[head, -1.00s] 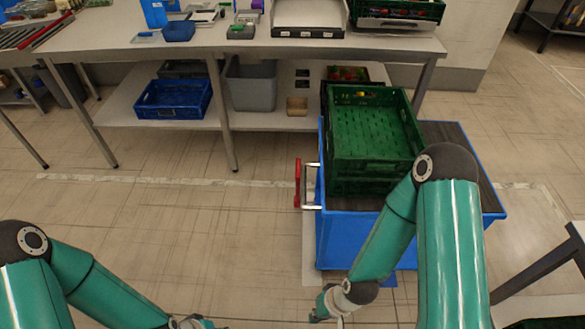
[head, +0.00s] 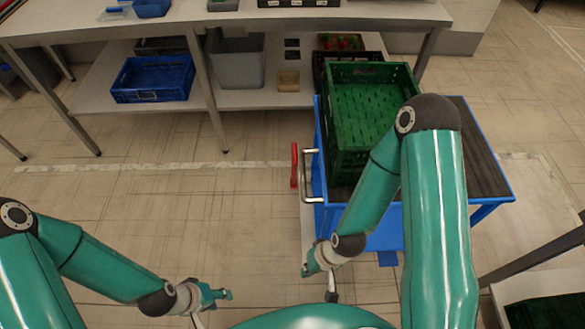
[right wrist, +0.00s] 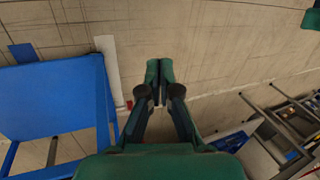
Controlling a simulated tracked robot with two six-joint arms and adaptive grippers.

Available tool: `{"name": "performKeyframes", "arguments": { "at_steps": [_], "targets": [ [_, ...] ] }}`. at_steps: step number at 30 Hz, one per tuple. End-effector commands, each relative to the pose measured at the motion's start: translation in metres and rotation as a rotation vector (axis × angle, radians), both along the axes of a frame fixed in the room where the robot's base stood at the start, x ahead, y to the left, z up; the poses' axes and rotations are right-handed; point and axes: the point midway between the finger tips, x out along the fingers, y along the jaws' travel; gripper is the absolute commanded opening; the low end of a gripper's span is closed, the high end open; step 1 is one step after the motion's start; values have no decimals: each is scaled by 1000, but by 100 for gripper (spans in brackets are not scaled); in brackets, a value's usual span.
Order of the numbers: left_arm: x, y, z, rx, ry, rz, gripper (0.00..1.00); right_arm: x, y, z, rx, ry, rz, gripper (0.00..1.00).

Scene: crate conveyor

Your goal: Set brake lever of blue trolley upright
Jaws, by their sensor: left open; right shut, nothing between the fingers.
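The blue trolley (head: 385,235) stands right of centre in the head view, and its blue body fills the left of the right wrist view (right wrist: 50,100). Its red brake lever (head: 294,165) is at its left side, beside the metal handle; I cannot tell its tilt for sure. A small red part shows near the trolley in the right wrist view. My right gripper (head: 307,270) is shut and empty, in front of the trolley's near left corner and apart from the lever. It also shows in the right wrist view (right wrist: 160,70). My left gripper (head: 222,296) is open and empty over the floor.
A green crate (head: 370,100) sits on the trolley. A workbench (head: 230,25) with a lower shelf stands behind, holding a blue crate (head: 153,78) and a grey bin (head: 238,65). The floor left of the lever is clear.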

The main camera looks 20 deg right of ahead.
Motion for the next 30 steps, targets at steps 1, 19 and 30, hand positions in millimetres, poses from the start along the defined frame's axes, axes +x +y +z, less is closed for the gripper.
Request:
{"name": "performKeyframes", "arguments": {
  "at_steps": [1, 19, 30],
  "targets": [
    [0, 0, -9, 0, 0, 0, 41, 7, 0, -11, -6, -24, 8, 0],
    [0, 0, -225, 0, 0, 0, 41, 259, -22, -188, -722, -977, 458, 0],
    [0, 0, -359, 0, 0, 0, 41, 327, -33, -217, -1634, -1163, 618, 0]
  ]
}}
